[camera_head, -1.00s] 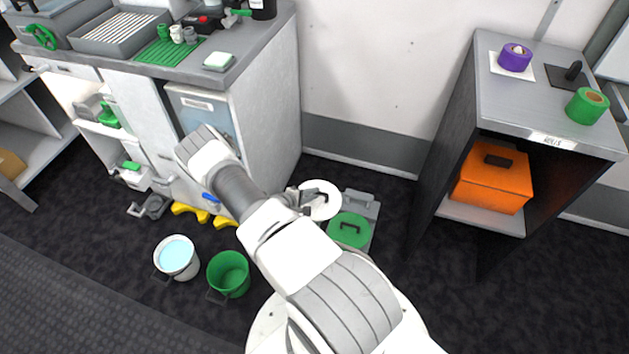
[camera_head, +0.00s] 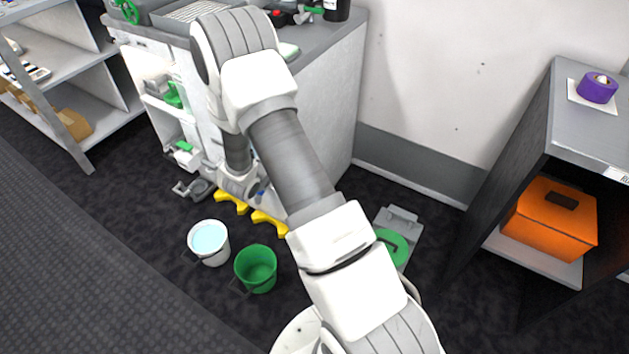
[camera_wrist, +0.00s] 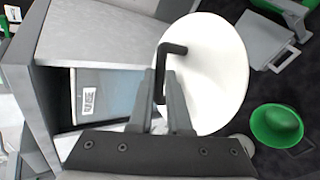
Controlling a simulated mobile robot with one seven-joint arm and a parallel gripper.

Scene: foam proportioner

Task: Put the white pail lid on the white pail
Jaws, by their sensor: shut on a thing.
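The white pail lid (camera_wrist: 215,65) is a round white disc with a black bent handle in the wrist view. My gripper (camera_wrist: 164,88) is shut on its handle, and the lid is held in the air. In the head view my wrist end (camera_head: 238,183) is in front of the cabinet, and I cannot make out the lid there. The white pail (camera_head: 209,244) stands upright on the dark floor, in front and to the left of my wrist end. It is uncovered, with pale blue inside. I cannot clearly make it out in the wrist view.
The green pail (camera_head: 256,269) stands open just right of the white pail and shows in the wrist view (camera_wrist: 277,128). Yellow pieces (camera_head: 268,222) lie by the cabinet foot. The green lid (camera_head: 392,246) lies on a grey tray at right. A grey cabinet (camera_head: 325,110) stands behind my arm.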

